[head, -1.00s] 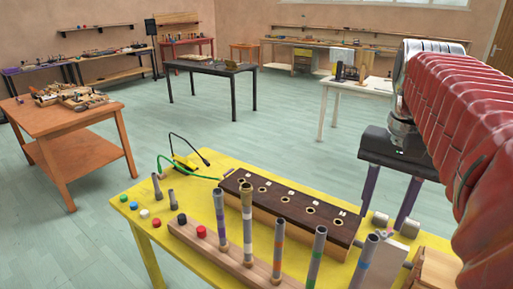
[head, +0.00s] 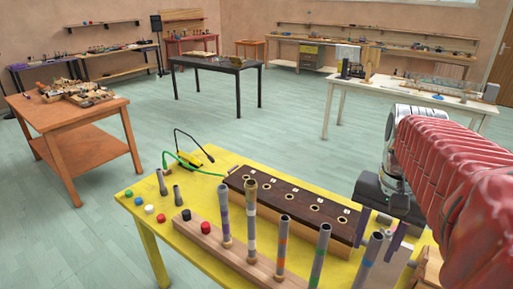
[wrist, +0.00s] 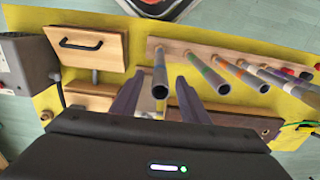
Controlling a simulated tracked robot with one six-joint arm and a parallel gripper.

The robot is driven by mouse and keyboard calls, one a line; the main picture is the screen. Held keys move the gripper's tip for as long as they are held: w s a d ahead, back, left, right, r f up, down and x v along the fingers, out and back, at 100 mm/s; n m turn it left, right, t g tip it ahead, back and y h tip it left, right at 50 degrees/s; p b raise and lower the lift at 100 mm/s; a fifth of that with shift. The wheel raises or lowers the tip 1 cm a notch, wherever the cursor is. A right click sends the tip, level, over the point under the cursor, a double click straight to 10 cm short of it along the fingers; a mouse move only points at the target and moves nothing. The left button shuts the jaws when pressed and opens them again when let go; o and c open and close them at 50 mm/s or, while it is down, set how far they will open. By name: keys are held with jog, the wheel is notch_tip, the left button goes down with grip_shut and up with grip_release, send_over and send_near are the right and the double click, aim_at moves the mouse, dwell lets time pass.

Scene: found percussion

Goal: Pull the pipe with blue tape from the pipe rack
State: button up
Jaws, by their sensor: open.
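The pipe rack (head: 205,243) is a long wooden block along the near side of the yellow table, with several grey pipes upright in it. The rightmost pipe (head: 371,255) appears to carry a blue band, partly hard to make out. In the wrist view this pipe (wrist: 159,82) stands between my fingers, its open top towards the camera. My gripper (head: 376,250) is open, with a purple finger on either side of the pipe; it also shows in the wrist view (wrist: 160,76). I see no clear contact with the pipe.
The neighbouring banded pipe (head: 320,255) stands close to the left. A dark block with holes (head: 290,205) lies behind the rack. Two short pipes (head: 161,182) and coloured caps (head: 150,210) are at the left. A wooden drawer box (wrist: 90,55) shows in the wrist view.

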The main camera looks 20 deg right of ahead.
aim_at(370, 254)
jog(key=shift+f, duration=2.05)
jog(key=shift+c, duration=0.6)
grip_shut()
jog(key=shift+r, duration=1.6)
jog(key=shift+r, duration=1.4)
